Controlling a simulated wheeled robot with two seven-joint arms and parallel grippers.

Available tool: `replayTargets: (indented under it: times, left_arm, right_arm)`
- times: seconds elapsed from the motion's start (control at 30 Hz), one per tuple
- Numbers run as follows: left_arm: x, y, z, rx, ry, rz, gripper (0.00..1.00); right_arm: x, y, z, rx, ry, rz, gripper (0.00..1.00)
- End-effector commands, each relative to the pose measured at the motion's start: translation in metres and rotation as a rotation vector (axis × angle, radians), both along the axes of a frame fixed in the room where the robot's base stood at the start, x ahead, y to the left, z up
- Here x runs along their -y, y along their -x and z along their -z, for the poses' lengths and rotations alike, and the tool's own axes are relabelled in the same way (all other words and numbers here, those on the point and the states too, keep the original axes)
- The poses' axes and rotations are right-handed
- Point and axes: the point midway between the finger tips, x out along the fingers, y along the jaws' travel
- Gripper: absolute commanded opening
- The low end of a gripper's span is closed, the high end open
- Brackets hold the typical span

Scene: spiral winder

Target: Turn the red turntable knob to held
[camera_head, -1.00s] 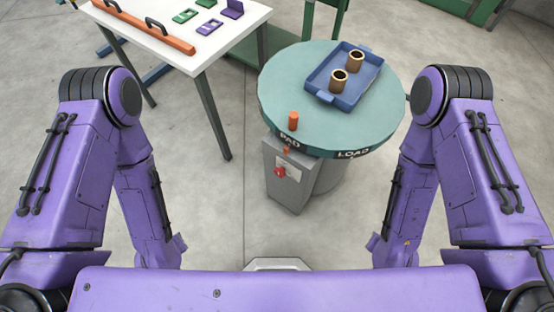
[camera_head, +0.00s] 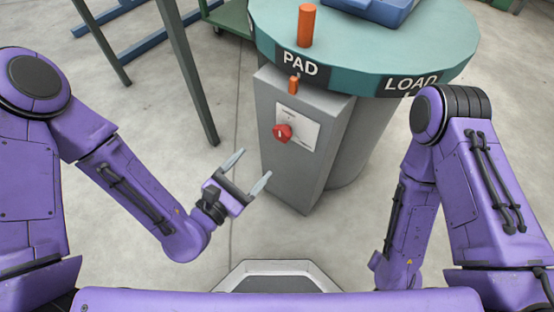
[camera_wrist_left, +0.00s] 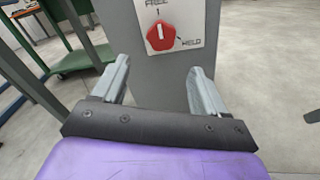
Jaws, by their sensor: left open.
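The red turntable knob (camera_head: 282,132) sits on a white label plate (camera_head: 298,128) on the front of the grey cabinet under the turntable (camera_head: 370,50). In the left wrist view the knob (camera_wrist_left: 161,36) has a white pointer mark directed up towards FREE, with HELD printed at its lower right. My left gripper (camera_head: 247,172) is open and empty, below and left of the knob, apart from it. In the left wrist view the two fingers (camera_wrist_left: 158,82) stand either side below the knob. My right gripper is not visible; only my right arm shows.
The turntable rim carries PAD and LOAD labels, an orange peg (camera_head: 307,26) and a blue tray (camera_head: 372,8). A smaller orange pin (camera_head: 293,85) sits below the PAD label. Table legs (camera_head: 187,70) stand at the upper left. The floor around the cabinet front is clear.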

Motion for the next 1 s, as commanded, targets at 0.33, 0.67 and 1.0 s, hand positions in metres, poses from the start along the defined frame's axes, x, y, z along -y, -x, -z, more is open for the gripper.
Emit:
replayTargets:
  times: [0.33, 0.67, 1.0]
  left_arm:
    - [0.032, -0.04, -0.003, 0.003, 0.063, 0.011, 0.73]
    - [0.063, -0.083, -0.002, -0.002, 0.062, 0.009, 0.73]
    - [0.065, -0.086, -0.002, -0.002, 0.061, 0.008, 0.57]
  right_arm:
    - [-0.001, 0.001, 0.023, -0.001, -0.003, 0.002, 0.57]
    - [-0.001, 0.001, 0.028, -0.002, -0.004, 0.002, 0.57]
    - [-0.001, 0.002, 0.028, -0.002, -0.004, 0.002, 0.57]
